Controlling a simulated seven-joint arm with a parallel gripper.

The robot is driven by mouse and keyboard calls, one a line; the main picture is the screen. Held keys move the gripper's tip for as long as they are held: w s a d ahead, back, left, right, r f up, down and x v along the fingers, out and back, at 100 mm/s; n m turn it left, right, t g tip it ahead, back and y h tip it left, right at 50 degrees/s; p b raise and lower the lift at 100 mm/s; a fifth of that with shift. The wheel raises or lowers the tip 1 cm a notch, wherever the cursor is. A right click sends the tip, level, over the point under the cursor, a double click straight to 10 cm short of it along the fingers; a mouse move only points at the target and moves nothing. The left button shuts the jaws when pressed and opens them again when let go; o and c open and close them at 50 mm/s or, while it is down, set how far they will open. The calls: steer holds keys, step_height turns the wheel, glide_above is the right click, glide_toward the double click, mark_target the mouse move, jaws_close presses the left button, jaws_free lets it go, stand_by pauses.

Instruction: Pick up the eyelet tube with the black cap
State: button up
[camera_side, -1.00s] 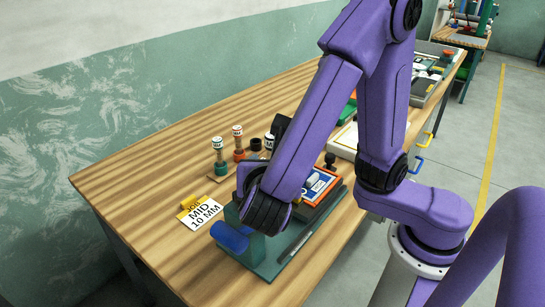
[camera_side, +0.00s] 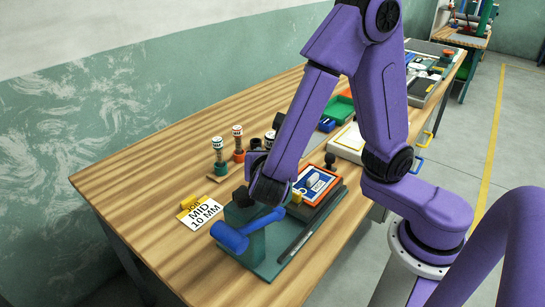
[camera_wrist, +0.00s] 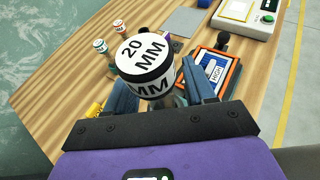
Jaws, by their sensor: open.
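In the wrist view a large round cap with a white top marked "20 MM" and black bands (camera_wrist: 147,62) fills the space between the fingers of my gripper (camera_wrist: 153,75). My gripper is open, with one blue-grey finger on each side of it; I cannot tell whether they touch it. The tube below the cap is mostly hidden. In the side view a white-and-black top (camera_side: 270,138) shows partly behind my arm. The gripper fingers are hidden there. Two other tubes stand to the left, one with red (camera_side: 238,142) and one with green (camera_side: 219,157).
A blue mallet (camera_side: 229,237) lies on the teal block and base (camera_side: 262,262) at the front. A "JOB MID 10 MM" card (camera_side: 202,212) lies left of it. An orange-framed panel (camera_side: 315,186) is to the right. The table's left part is clear.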

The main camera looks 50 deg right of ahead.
jaws_close()
steer(key=shift+r, duration=0.1)
